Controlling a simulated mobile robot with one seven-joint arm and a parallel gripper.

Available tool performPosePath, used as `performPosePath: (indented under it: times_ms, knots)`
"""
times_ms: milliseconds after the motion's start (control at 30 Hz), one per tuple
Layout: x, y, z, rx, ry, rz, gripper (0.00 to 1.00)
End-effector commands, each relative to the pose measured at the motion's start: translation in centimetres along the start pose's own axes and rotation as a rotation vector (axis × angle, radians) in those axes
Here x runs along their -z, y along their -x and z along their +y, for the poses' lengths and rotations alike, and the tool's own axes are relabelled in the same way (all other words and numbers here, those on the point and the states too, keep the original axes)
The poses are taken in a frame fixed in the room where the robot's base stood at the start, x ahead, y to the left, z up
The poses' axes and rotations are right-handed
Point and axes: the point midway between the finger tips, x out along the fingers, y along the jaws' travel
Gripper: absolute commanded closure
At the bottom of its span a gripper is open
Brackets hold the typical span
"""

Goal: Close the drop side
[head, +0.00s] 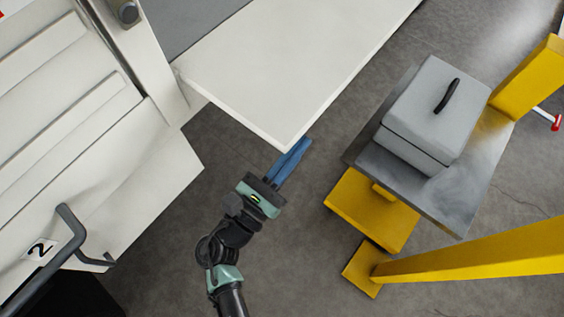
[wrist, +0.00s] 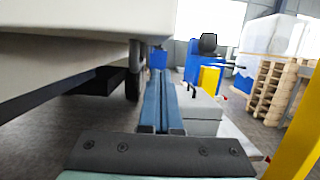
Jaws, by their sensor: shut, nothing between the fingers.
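The drop side, a long flat white panel (head: 290,70), sticks out from the grey deck (head: 190,20) in the head view and looks lowered to about level. In the wrist view its pale edge and underside (wrist: 70,50) fill the upper left. My gripper (head: 299,150) is just off the panel's near outer corner, with its blue fingers together and empty. The closed fingers also show in the wrist view (wrist: 158,90), pointing forward alongside and below the panel. I cannot tell whether they touch it.
A yellow stand with a grey top (head: 455,205) carries a lidded grey box (head: 430,105) right of my gripper. A white body with a post (head: 140,50) and a dark handle (head: 72,225) stands at left. Floor between is clear.

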Motion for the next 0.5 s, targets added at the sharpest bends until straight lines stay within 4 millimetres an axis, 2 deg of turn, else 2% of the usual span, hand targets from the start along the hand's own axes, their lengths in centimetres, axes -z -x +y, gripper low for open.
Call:
performPosePath:
  times_ms: [33,133,500]
  knots:
    - [-1.2,-0.2,0.0,-0.001,-0.002,0.0,1.0]
    - [-2.1,-0.4,0.0,-0.001,-0.001,0.0,1.0]
    - [-2.6,-0.5,0.0,-0.001,0.0,0.001,1.0]
